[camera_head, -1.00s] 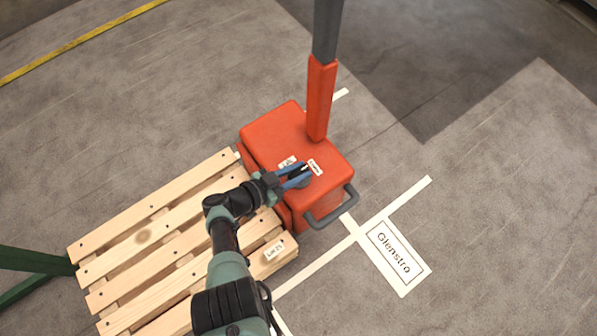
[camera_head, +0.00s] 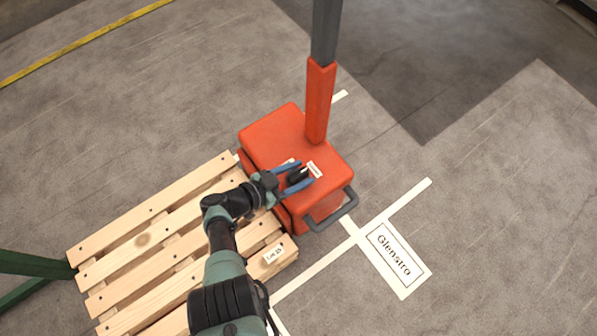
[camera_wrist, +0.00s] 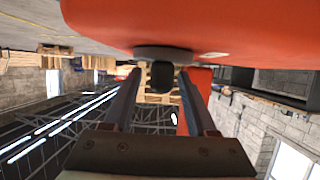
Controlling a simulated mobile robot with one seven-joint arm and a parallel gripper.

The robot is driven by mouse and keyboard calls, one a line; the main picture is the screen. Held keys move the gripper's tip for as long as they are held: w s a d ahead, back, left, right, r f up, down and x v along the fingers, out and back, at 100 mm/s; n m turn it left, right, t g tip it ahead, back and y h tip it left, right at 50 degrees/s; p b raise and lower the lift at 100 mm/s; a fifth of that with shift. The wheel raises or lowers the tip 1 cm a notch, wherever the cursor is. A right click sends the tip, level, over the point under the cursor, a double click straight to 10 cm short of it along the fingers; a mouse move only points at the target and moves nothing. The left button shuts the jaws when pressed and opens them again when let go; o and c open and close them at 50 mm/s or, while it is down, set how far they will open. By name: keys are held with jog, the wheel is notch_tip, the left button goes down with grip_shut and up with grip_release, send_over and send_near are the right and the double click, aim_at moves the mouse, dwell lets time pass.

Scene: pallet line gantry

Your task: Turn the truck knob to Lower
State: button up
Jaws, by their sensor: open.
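The orange-red truck (camera_head: 272,135) stands at the end of the pallet, with a mast rising from its top and a grey handle (camera_head: 338,212) at its front. Its black knob (camera_head: 297,175) is on the top face beside small white labels, whose words are too small to read. My gripper (camera_head: 294,175) is open, its blue fingers on either side of the knob. In the wrist view the knob (camera_wrist: 161,78) stands out from its round grey base, between the fingertips (camera_wrist: 160,80), with gaps on both sides. Contact with the knob is not visible.
A wooden slatted pallet (camera_head: 133,241) lies under my arm, with a "Lot 25" tag (camera_head: 273,253). A floor sign reading "Glenstro" (camera_head: 395,255) and white floor lines lie at the right. Floor right of the truck is clear.

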jog(key=shift+s+a+r+p, duration=0.25)
jog(key=shift+a+r+p, duration=0.05)
jog(key=shift+a, duration=0.1)
jog(key=p+v, duration=0.4)
jog(key=v, duration=0.8)
jog(key=shift+f, duration=0.15)
jog(key=shift+d, duration=0.1)
